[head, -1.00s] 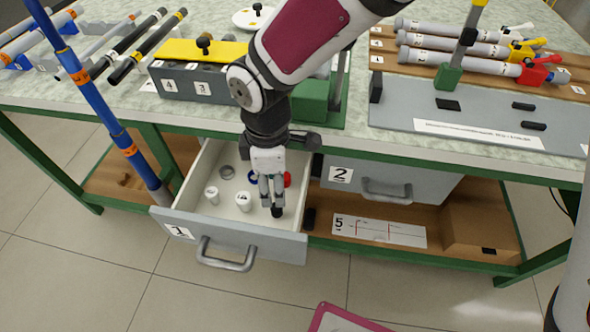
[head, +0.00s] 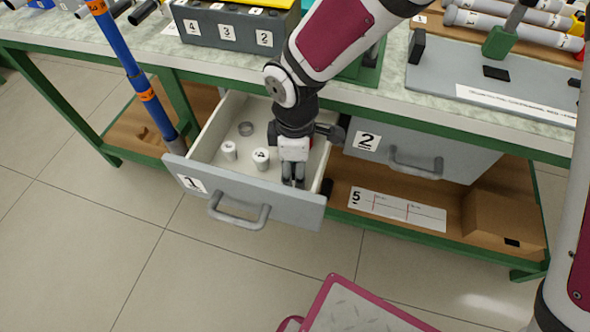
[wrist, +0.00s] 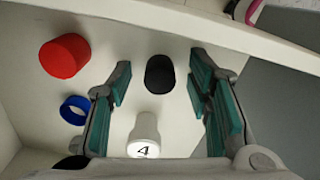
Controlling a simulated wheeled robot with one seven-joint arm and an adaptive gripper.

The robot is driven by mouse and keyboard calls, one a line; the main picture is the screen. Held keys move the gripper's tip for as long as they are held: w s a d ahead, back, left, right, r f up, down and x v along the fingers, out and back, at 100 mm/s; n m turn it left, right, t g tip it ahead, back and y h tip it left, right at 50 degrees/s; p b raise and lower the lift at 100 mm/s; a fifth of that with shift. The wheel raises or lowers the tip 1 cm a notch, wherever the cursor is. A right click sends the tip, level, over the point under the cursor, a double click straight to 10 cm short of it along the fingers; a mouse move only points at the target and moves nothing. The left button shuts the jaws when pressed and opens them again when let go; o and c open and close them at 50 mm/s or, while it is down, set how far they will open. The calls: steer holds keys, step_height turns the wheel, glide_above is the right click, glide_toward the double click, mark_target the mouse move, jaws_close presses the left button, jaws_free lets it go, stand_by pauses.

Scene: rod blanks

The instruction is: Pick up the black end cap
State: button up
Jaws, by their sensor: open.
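The black end cap (wrist: 160,74) lies on the floor of the open drawer. In the wrist view it shows between the fingertips of my gripper (wrist: 158,85), which is open with its teal pads apart on either side. No pad visibly touches the cap. In the head view my gripper (head: 293,182) points down into the front right part of drawer 1 (head: 240,190), and it hides the black cap there.
A red cap (wrist: 65,56), a blue ring (wrist: 75,109) and a white cap marked 4 (wrist: 143,135) lie nearby in the drawer. Another white cap (head: 229,151) and a grey ring (head: 246,129) are further left. The drawer's walls stand close around my gripper.

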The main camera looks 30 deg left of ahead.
steer(key=shift+c, duration=0.5)
steer(key=c, duration=0.7)
steer(key=shift+r, duration=0.1)
